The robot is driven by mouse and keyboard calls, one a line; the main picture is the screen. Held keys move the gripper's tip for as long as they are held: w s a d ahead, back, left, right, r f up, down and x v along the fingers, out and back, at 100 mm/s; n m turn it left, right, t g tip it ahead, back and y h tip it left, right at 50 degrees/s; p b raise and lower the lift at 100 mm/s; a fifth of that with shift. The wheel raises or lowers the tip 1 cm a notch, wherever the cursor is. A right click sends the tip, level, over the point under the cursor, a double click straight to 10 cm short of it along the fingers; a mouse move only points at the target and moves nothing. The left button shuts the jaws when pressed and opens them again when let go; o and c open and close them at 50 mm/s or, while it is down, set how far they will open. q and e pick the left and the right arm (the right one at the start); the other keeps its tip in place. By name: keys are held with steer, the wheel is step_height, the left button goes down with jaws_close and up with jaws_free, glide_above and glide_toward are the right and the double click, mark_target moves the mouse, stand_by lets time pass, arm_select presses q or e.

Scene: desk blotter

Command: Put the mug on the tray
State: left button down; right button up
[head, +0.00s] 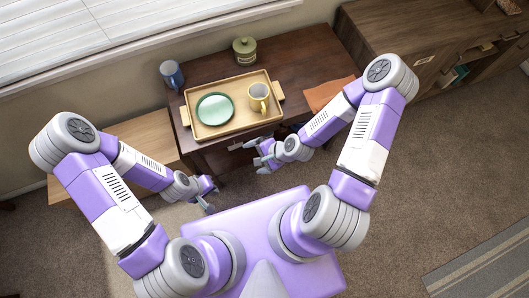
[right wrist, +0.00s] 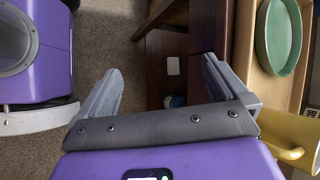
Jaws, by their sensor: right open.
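A yellow mug (head: 258,98) stands upright on the right part of the tan tray (head: 231,131), beside a green plate (head: 214,109). A blue mug (head: 172,75) stands on the desk off the tray's back left corner. My right gripper (head: 257,156) is open and empty in front of the desk, below the tray in the head view. In the right wrist view its fingers (right wrist: 160,88) are apart, with the yellow mug (right wrist: 296,138) to their right. My left gripper (head: 213,197) looks open and empty, in front of the desk and further left.
A green lidded jar (head: 244,51) stands behind the tray on the dark desk (head: 300,58). An orange-brown flat item (head: 329,93) lies at the desk's right. A light wooden bench (head: 148,132) is at left, a cabinet (head: 420,48) at right.

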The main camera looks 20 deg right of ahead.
steer(key=s+d+f+n+g+h, duration=0.1)
steer(key=s+f+n+g+h, duration=0.1)
steer(key=n, duration=0.9)
steer(key=shift+s+f+g, duration=0.7)
steer(key=shift+s+f, duration=0.3)
steer(key=shift+s, duration=0.7)
